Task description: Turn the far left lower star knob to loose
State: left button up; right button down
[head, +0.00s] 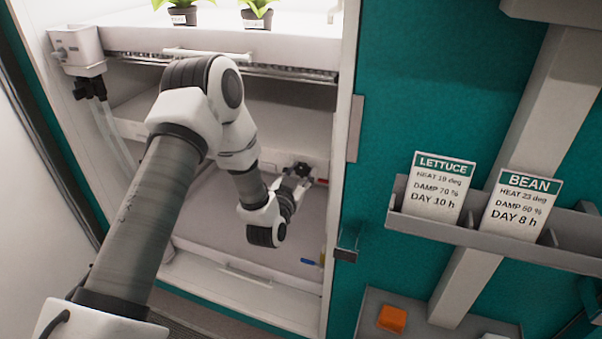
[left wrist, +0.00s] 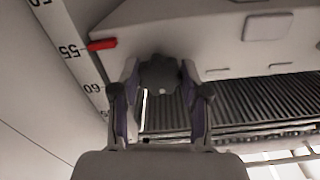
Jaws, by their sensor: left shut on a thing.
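A dark star knob (head: 301,168) sits low on the back right of the chamber's inside in the head view. In the left wrist view the knob (left wrist: 160,74) is a dark lobed disc on a pale bracket. My left gripper (head: 296,181) reaches into the chamber and is shut on the knob. In the left wrist view the fingers of my left gripper (left wrist: 159,95) hold the knob from both sides. Which way the knob is turned I cannot tell. My right gripper is in neither view.
A white shelf (head: 290,45) with potted plants (head: 257,17) is above my arm. A red pointer (left wrist: 102,44) stands by a numbered scale (left wrist: 72,52). The chamber's right post (head: 343,130) is close to my gripper. Lettuce (head: 439,187) and bean (head: 520,207) cards stand in a rack.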

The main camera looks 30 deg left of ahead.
pick_arm(q)
jog(key=n+b, duration=0.2)
jog(key=n, duration=0.2)
jog(key=shift+f+b, duration=0.1)
jog(key=shift+b, duration=0.25)
jog(key=n+b, duration=0.3)
jog(key=n, duration=0.1)
jog(key=shift+n, duration=0.4)
jog(key=n+b, duration=0.3)
jog(key=n, duration=0.1)
jog(key=shift+n, duration=0.3)
jog(key=shift+n+b, duration=1.3)
jog(key=shift+n, duration=0.7)
jog(key=o, duration=1.1)
jog(key=shift+o, duration=0.2)
